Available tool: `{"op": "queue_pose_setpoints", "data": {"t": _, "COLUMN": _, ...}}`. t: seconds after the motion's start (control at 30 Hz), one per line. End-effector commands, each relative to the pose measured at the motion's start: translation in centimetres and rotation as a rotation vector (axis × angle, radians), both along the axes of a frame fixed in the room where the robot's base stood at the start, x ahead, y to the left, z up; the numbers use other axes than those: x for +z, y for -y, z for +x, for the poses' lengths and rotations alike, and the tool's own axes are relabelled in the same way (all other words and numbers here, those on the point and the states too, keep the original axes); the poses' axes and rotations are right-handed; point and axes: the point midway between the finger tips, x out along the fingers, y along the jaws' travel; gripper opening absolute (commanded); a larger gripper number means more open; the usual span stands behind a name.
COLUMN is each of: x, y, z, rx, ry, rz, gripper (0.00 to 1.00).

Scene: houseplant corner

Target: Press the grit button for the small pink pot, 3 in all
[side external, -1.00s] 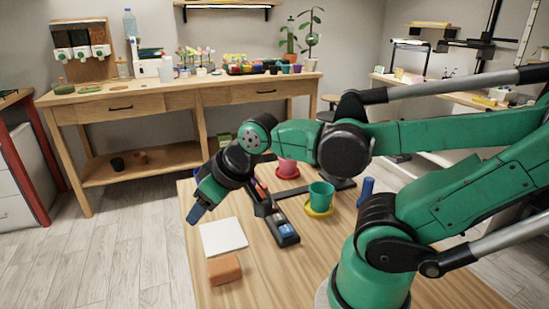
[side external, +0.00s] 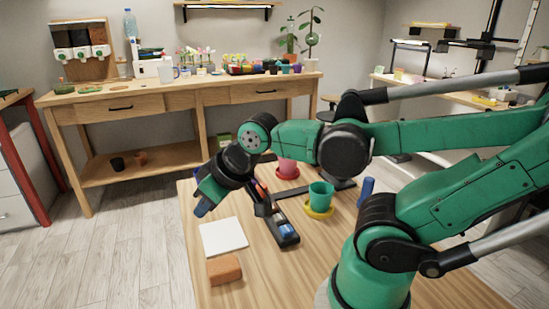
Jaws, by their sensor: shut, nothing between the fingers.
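A pink pot (side external: 286,167) stands upright on a red saucer (side external: 288,175) at the far side of the table, partly hidden by my arm. A black unit (side external: 279,220) lies on the table, with a blue part (side external: 287,231) at its near end and an orange part at its far end. I cannot read any label or tell which part is the grit button. My gripper (side external: 201,208) is shut and empty, pointing down with blue tips, left of the black unit and above the table's left edge. It appears apart from everything.
A white square (side external: 223,237) and an orange-brown block (side external: 224,269) lie at the left front. A blue upright item (side external: 365,190) stands near my arm's base.

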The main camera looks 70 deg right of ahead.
Motion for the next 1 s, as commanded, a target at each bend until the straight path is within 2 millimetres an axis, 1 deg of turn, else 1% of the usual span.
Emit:
{"op": "queue_pose_setpoints", "data": {"t": 0.83, "x": 0.0, "y": 0.0, "z": 0.0, "rx": -0.001, "ry": 0.000, "rz": 0.001, "gripper": 0.00}}
{"op": "queue_pose_setpoints", "data": {"t": 0.93, "x": -0.1, "y": 0.4, "z": 0.0, "rx": -0.038, "ry": -0.004, "rz": 0.022, "gripper": 0.00}}
{"op": "queue_pose_setpoints", "data": {"t": 1.0, "x": -0.2, "y": 1.2, "z": -0.1, "rx": -0.117, "ry": -0.012, "rz": 0.070, "gripper": 0.00}}
